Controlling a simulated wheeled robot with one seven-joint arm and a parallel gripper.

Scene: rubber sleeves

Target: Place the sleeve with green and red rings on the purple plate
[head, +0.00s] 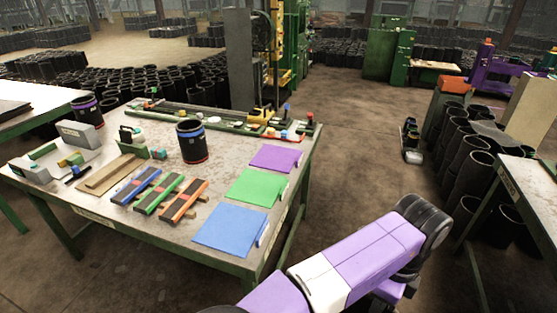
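A black sleeve (192,144) stands upright on the table, left of the plates. It shows a blue ring near its top and a thin reddish ring near its base. A second black sleeve (87,111) with a purple ring stands at the far left; its lower part is hard to make out. I cannot make out a sleeve with a green ring. The flat purple plate (275,158) lies bare near the table's right edge. My purple and white arm crosses the lower right, apart from the table top; my gripper is out of view.
A green plate (255,187) and a blue plate (230,229) lie in front of the purple one. Striped bars (160,195) lie left of them. A rail with small parts (225,119) runs along the back. Open floor lies right of the table (180,237).

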